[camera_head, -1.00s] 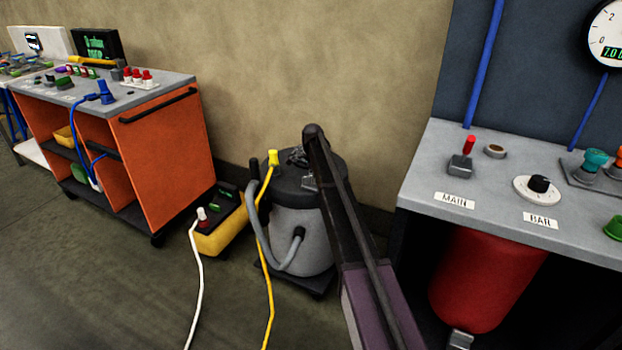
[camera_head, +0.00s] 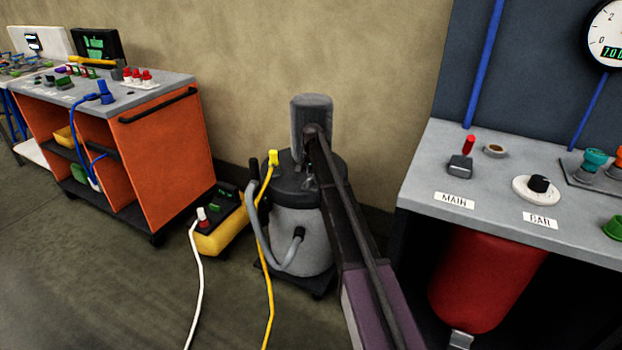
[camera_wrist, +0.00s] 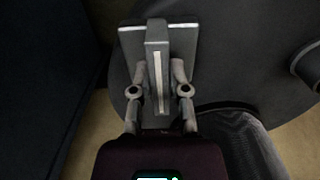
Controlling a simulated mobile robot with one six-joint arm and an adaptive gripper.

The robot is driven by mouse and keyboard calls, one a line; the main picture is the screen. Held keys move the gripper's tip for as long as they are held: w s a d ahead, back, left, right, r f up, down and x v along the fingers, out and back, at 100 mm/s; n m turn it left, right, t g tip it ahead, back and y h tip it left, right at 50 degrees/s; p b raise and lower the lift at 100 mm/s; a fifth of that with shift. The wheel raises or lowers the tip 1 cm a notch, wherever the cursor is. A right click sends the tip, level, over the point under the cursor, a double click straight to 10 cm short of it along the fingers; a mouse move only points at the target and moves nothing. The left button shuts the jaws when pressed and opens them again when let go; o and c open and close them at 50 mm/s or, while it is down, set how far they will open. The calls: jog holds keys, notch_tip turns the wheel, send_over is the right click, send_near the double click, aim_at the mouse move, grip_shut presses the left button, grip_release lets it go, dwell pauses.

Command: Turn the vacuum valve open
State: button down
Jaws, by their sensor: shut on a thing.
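The vacuum (camera_head: 300,235) is a grey drum with a dark lid, standing on the floor against the wall. In the wrist view the valve handle (camera_wrist: 157,33) is a grey bar with a white stripe along it. It stands over a light grey plate (camera_wrist: 188,42) on the dark lid (camera_wrist: 230,50). My gripper (camera_wrist: 160,82) has one finger on each side of the handle and is shut on it. The stripe runs up and down that picture. In the head view my arm hides most of the gripper and valve.
An orange cart (camera_head: 165,165) stands at left and a grey bench (camera_head: 490,225) at right. A yellow box (camera_head: 222,232) with a white cable sits left of the vacuum. A grey hose (camera_head: 252,205) and yellow cable (camera_head: 265,270) run beside the drum. Floor in front is open.

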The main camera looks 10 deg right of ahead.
jog(key=shift+w+d, duration=0.1)
jog(key=shift+w, duration=0.15)
jog(key=c, duration=0.6)
grip_release()
jog(key=shift+s, duration=0.1)
jog(key=shift+r, duration=0.1)
